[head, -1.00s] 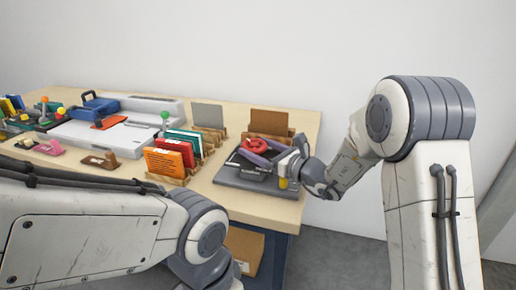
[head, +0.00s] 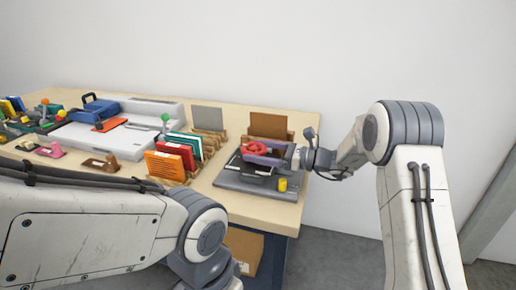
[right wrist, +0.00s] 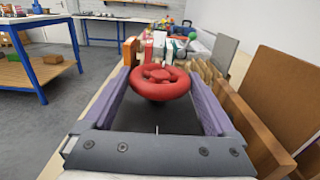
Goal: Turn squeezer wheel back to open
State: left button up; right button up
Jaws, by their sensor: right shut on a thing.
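The red squeezer wheel (head: 257,147) sits on top of the dark grey squeezer (head: 232,178) near the table's right end. My right gripper (head: 251,152) reaches in from the right with its purple-grey fingers around the wheel. In the right wrist view the wheel (right wrist: 160,84) lies between the two fingers, one at each side of its rim. The gripper is shut on it. The squeezer's inner parts are mostly hidden under the wheel and fingers. My left arm crosses the lower left, and its gripper is out of view.
A yellow piece (head: 282,185) stands at the squeezer's right front. Wooden racks with an orange card (head: 165,165) and others stand left of it. A brown panel (head: 268,125) stands behind. The table's front right corner is clear.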

jog(key=shift+w+n+g+y+p, duration=0.1)
jog(key=shift+n+g+y+p, duration=0.3)
jog(key=shift+n+g, duration=0.6)
jog(key=shift+g, duration=0.5)
jog(key=o, duration=1)
jog(key=shift+d, duration=0.15)
jog(key=d, duration=0.3)
jog(key=s+d, duration=0.1)
jog(key=d, duration=0.6)
jog(key=shift+s+d, duration=0.1)
jog(key=shift+s, duration=0.15)
